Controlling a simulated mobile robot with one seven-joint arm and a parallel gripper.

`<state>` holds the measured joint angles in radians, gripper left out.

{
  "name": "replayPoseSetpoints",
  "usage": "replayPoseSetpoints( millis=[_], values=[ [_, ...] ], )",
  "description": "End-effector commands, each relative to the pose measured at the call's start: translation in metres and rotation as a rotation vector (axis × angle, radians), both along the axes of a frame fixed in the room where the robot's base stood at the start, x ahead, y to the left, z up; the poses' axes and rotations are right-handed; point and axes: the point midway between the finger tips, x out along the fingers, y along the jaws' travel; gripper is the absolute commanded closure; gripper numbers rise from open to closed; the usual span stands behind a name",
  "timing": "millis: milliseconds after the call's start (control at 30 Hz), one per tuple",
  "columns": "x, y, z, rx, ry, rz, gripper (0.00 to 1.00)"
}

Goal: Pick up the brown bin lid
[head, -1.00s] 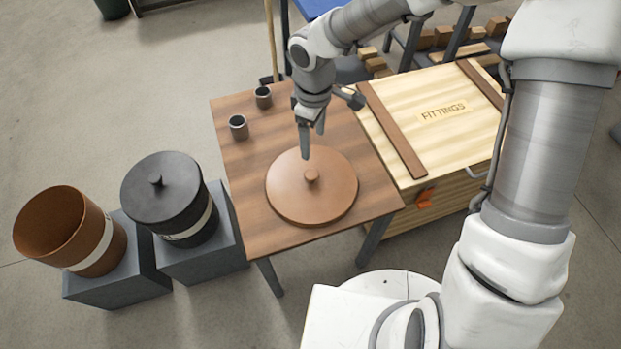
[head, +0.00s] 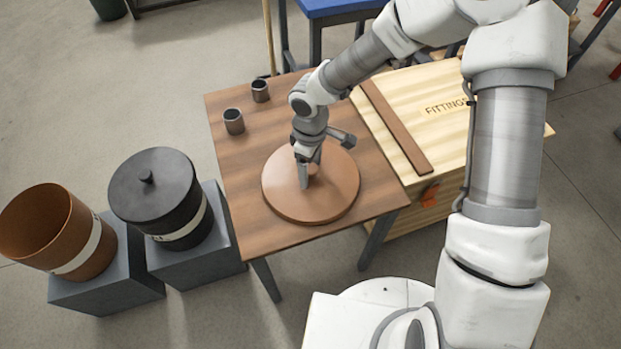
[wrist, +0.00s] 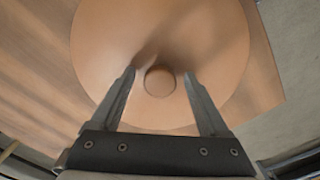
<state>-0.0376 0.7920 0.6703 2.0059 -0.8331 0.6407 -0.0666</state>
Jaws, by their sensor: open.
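The brown bin lid (head: 328,200) is a round disc with a small knob in its middle. It lies flat on the wooden table. My gripper (head: 307,180) is over the middle of the lid, pointing down, with its fingers in front of part of the knob. In the wrist view, my gripper (wrist: 158,82) is open, with one finger on each side of the knob (wrist: 159,81). The lid's disc (wrist: 160,30) fills most of that view. Whether the fingers touch the lid is not clear.
Two small dark cups (head: 234,122) stand at the table's back left. An open brown bin (head: 75,250) and a lidded black bin (head: 180,222) stand on grey blocks left of the table (head: 235,160). A wooden fittings crate (head: 435,130) is close on the right.

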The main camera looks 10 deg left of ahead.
Motion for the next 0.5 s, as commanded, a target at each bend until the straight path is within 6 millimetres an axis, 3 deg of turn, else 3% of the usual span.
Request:
replayPoseSetpoints(
  millis=[233, 500],
  values=[
    [0.0005, 0.0002, -0.0008, 0.001, -0.001, 0.0, 0.21],
    [0.0005, 0.0001, -0.0007, 0.001, -0.001, 0.0, 0.7]
  ],
)
